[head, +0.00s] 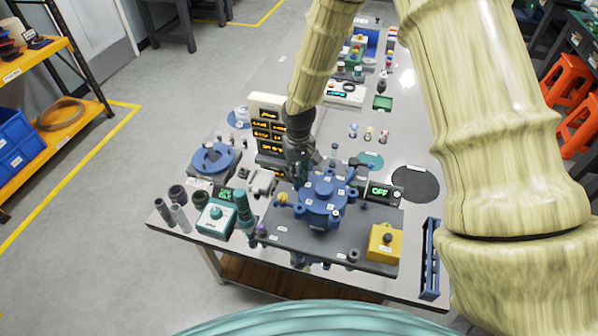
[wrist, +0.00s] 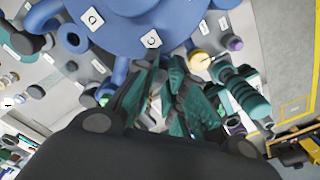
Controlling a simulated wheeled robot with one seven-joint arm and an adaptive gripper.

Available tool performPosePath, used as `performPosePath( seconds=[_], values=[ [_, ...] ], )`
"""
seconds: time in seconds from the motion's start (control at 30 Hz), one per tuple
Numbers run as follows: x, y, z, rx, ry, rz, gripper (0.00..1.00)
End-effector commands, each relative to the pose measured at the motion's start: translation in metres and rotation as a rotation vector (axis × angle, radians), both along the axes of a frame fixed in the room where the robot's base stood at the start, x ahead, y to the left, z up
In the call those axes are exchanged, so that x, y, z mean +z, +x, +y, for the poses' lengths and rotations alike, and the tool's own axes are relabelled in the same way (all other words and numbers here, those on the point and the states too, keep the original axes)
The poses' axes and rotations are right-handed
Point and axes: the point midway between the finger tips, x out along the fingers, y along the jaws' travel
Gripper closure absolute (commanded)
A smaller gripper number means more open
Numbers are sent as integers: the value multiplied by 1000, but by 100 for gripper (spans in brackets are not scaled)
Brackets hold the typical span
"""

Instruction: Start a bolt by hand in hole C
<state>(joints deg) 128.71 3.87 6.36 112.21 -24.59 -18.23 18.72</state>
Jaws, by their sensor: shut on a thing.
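The blue round housing (head: 322,197) with several lugs and small white letter tags stands on a dark plate (head: 272,226) near the front of the table. In the wrist view the housing (wrist: 130,25) fills the top, with the tag C (wrist: 151,40) close to my fingertips. My gripper (head: 303,178) points down at the housing's left back edge. Hole C itself is hidden.
A yellow box with a black button (head: 385,243) stands at the plate's right front. A teal box (head: 215,218) and a green ribbed part (head: 244,208) stand left. Number displays (head: 268,135) rise behind my gripper. A dark round mat (head: 415,183) lies bare at right.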

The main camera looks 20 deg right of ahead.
Motion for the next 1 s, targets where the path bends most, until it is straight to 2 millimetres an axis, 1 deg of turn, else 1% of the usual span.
performPosePath(
  seconds=[0.07, 0.33, 0.43, 0.73, 0.9, 0.93, 1.0],
  values=[
    [-3, -3, 0, -33, -2, 7, 100],
    [-3, -3, 0, -305, -2, 6, 100],
    [-3, -3, 0, -343, -2, 7, 100],
    [-3, -4, 1, -360, -1, 7, 100],
    [-3, -4, 1, -527, -2, 8, 100],
    [-3, -4, 1, -546, -2, 8, 86],
    [-3, -4, 1, -539, -1, 8, 73]
  ],
)
